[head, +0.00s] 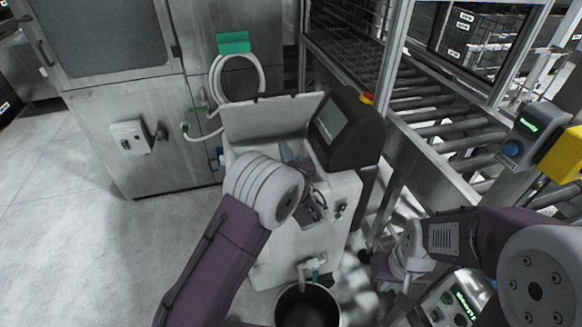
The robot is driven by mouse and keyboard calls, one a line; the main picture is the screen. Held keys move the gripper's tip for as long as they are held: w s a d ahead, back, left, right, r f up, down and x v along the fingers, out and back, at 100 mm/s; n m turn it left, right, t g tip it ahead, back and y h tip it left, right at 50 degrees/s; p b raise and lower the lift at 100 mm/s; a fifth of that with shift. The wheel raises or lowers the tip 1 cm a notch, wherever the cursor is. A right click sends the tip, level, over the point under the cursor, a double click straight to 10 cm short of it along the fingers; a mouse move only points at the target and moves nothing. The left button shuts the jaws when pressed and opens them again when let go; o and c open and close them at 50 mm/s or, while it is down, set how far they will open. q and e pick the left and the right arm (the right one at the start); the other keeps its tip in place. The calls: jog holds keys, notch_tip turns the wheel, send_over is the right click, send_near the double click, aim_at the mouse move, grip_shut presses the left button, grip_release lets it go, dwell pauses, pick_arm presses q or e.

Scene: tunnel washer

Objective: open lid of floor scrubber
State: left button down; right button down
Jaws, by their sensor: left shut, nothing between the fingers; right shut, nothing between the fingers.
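The floor scrubber (335,228) stands in the middle of the head view, a pale body with a black console and screen (342,122) at its back right. Its pale lid (265,118) stands raised at the back left, with the top opening exposed in front of it. My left gripper (316,208) is shut and empty, low over the scrubber's top in front of the opening and apart from the lid. My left wrist hides part of the opening. My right gripper (398,278) is shut and empty, right of the scrubber's body.
A dark round bucket (306,308) stands below the scrubber's front tap. A grey cabinet (140,140) with a coiled hose (236,78) is behind at left. A roller conveyor (425,105) runs along the right, with a button post (530,135). Floor at left is clear.

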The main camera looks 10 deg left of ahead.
pick_arm(q)
jog(key=v, duration=0.8)
jog(key=shift+s, duration=0.3)
jog(key=shift+d, duration=0.1)
